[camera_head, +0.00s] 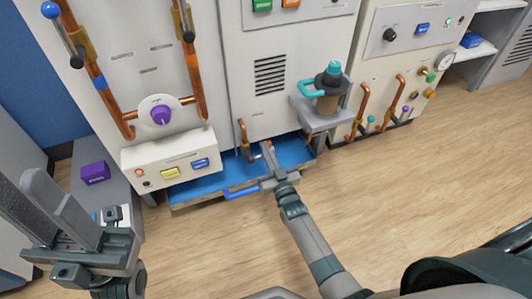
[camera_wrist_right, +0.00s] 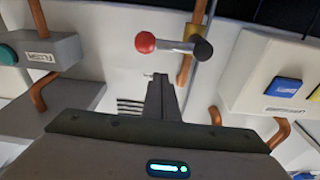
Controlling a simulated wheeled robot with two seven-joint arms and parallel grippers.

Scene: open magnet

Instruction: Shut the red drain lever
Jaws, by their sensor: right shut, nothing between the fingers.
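The red drain lever shows in the right wrist view as a red ball knob (camera_wrist_right: 146,42) on a short grey rod, which runs to a dark hub (camera_wrist_right: 203,51) on a copper pipe. The rod lies roughly across the pipe. My right gripper (camera_wrist_right: 161,78) is shut and empty, its fingertips just below the lever and apart from it in the picture. In the head view the right gripper (camera_head: 268,152) reaches low at the cabinet front, above a blue tray, and the red knob is hard to make out there. My left gripper (camera_head: 28,180) is open and empty at lower left.
The blue tray (camera_head: 200,188) lies below the cabinet, with a blue handle (camera_head: 241,193) near my right arm. A control box (camera_head: 165,163) with buttons is to the left. A shelf with a teal-topped canister (camera_head: 328,92) juts out at right. The wooden floor is clear.

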